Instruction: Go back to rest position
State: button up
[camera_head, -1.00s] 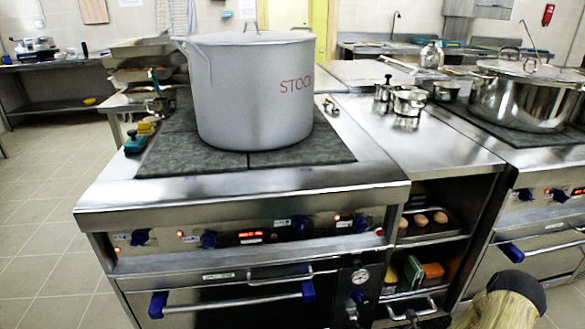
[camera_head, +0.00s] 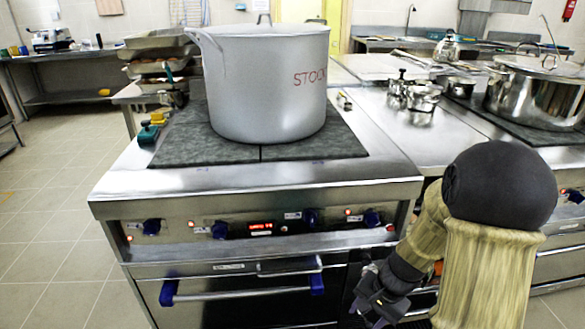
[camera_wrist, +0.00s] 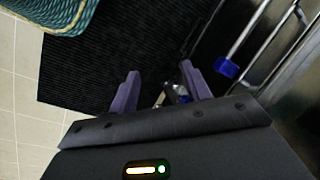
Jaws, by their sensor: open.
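My gripper (camera_head: 372,298) is low in front of the stove, at the right end of the oven front, in the head view. In the wrist view, my gripper (camera_wrist: 163,90) has its two purple fingers apart with nothing held between them. A large grey stockpot (camera_head: 268,85) marked in red letters stands upright on the dark cooktop (camera_head: 200,150), well above and apart from my gripper. My raised arm hides part of the shelf unit and the second stove at the right.
The oven handle (camera_head: 240,292) with blue ends juts out close to my gripper; its blue end (camera_wrist: 227,68) shows in the wrist view. Small metal pots (camera_head: 422,97) stand on the counter. A large shiny pot (camera_head: 535,95) is at the right. The tiled floor (camera_head: 50,220) at the left is clear.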

jog(key=s+a+r+n+t+h, duration=0.2)
jog(key=s+r+n+h, duration=0.1)
jog(key=s+r+n, duration=0.4)
notch_tip(320, 180, up, 32)
jog(key=n+p, duration=0.1)
jog(key=p, duration=2.9)
jog(key=shift+w+p, duration=0.3)
jog(key=shift+w, duration=0.05)
